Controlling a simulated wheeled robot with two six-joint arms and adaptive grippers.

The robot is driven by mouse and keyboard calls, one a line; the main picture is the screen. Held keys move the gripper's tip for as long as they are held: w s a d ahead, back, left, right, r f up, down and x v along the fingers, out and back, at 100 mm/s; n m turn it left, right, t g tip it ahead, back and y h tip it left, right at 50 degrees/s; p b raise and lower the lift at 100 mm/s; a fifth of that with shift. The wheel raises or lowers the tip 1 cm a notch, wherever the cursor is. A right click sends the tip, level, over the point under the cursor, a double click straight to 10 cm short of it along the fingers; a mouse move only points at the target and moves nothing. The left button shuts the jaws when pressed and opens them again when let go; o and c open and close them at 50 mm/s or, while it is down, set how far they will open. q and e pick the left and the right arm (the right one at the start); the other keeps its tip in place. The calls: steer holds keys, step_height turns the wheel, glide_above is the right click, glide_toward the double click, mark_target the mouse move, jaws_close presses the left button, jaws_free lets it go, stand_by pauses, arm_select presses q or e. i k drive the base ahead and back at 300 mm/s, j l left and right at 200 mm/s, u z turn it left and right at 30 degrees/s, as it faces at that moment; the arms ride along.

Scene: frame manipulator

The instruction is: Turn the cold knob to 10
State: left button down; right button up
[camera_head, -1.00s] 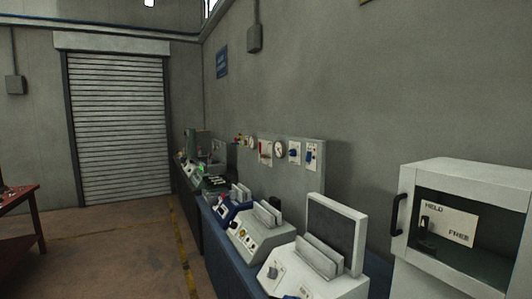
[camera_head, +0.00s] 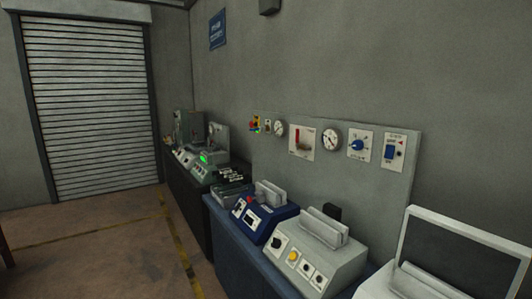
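No knob is readably marked cold, so I cannot tell for certain which one it is. A blue knob (camera_head: 358,145) sits on a white plate on the grey wall panel, between a round gauge and a blue switch. The scale and lettering around it are too small to read. A grey machine (camera_head: 333,262) on the bench has a dark knob (camera_head: 277,243) and a yellow button (camera_head: 293,256) on its sloped front. Neither of my grippers is in view.
The bench (camera_head: 232,258) runs along the right wall. It also carries a blue machine (camera_head: 262,219), a machine with a green display (camera_head: 206,158) and, nearer, a white machine with a dark screen (camera_head: 460,252). A round gauge (camera_head: 332,139) is on the panel. Floor (camera_head: 120,250) left of the bench is clear.

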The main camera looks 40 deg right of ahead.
mark_target(358, 145)
steer(key=i+j+z, duration=0.1)
steer(key=i+z, duration=0.35)
steer(key=i+j+z, duration=0.25)
steer(key=i+z, duration=0.15)
steer(key=i+j+z, duration=0.85)
steer(key=k, duration=0.1)
